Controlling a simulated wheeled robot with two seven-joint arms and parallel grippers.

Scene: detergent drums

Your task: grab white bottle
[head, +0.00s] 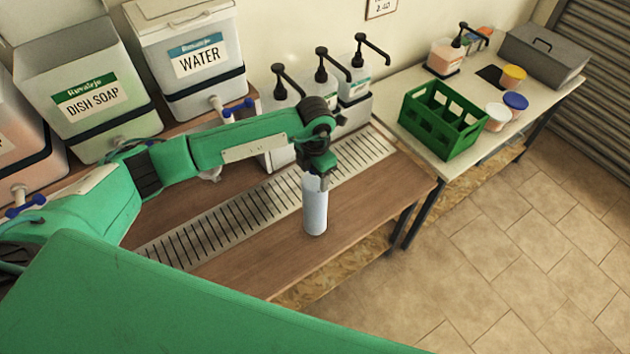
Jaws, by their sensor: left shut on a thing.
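A white bottle (314,212) stands upright at the front edge of the wooden counter, near its right part. My left gripper (316,178) is above it, pointing down, and is shut on the bottle's upper end. The bottle's top is hidden by the gripper. I cannot tell whether the bottle's base touches the counter. My right gripper does not show.
A slotted metal drain strip (262,203) runs along the wooden counter (250,262). Drums labelled DISH SOAP (85,88) and WATER (190,62), and several pump dispensers (355,85), stand behind. A green crate (442,118) is on the pale table (478,130) at right.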

